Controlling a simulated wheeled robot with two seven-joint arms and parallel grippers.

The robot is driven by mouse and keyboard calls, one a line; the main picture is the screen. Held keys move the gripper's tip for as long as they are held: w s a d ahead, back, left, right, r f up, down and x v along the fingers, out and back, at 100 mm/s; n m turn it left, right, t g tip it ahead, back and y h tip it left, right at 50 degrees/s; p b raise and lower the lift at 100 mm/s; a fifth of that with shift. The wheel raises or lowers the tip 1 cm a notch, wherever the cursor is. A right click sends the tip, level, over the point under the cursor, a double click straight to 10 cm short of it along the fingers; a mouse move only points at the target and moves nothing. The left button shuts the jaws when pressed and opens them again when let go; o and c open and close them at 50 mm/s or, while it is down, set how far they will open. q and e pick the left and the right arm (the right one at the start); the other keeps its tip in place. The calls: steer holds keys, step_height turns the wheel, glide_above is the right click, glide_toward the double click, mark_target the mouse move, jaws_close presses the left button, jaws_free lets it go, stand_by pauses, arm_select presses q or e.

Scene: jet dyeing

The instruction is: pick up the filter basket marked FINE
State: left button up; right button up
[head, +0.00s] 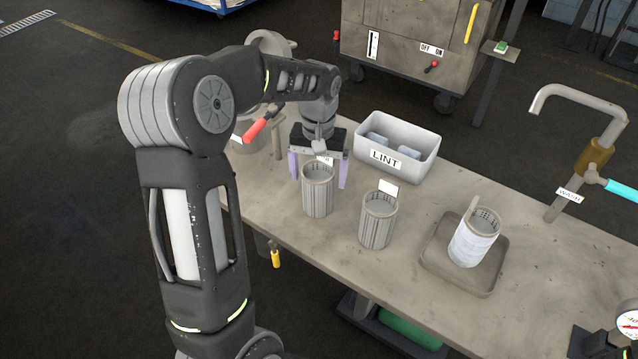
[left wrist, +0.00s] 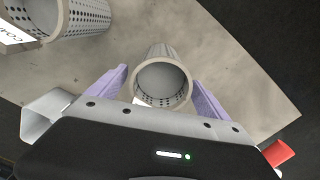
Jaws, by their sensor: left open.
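A grey perforated filter basket (head: 318,198) stands upright on the bench. It also shows in the left wrist view (left wrist: 163,82). Its small white tag is mostly hidden by my gripper, so I cannot read it. My left gripper (head: 318,183) is open, pointing down, with one purple finger on each side of this basket's rim. In the left wrist view, gaps show between the fingers (left wrist: 160,76) and the basket. A second basket (head: 377,225) stands to the right; in the left wrist view its tag (left wrist: 14,36) begins with "COA". My right gripper is out of view.
A third, whitish-coated basket (head: 474,240) sits in a shallow tray (head: 452,274) at right. A white bin marked LINT (head: 420,150) stands behind the baskets. A WASH tap (head: 592,155) rises at the right. A red-handled valve (head: 262,124) is left of my gripper.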

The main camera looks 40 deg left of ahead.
mark_target(318, 178)
arm_select(q)
step_height(318, 178, down, 2)
steer(key=shift+f, duration=0.1)
steer(key=shift+c, duration=0.4)
steer(key=c, duration=1.6)
step_height(318, 178, up, 10)
steer(key=shift+r+b, duration=0.1)
steer(key=shift+b, duration=0.4)
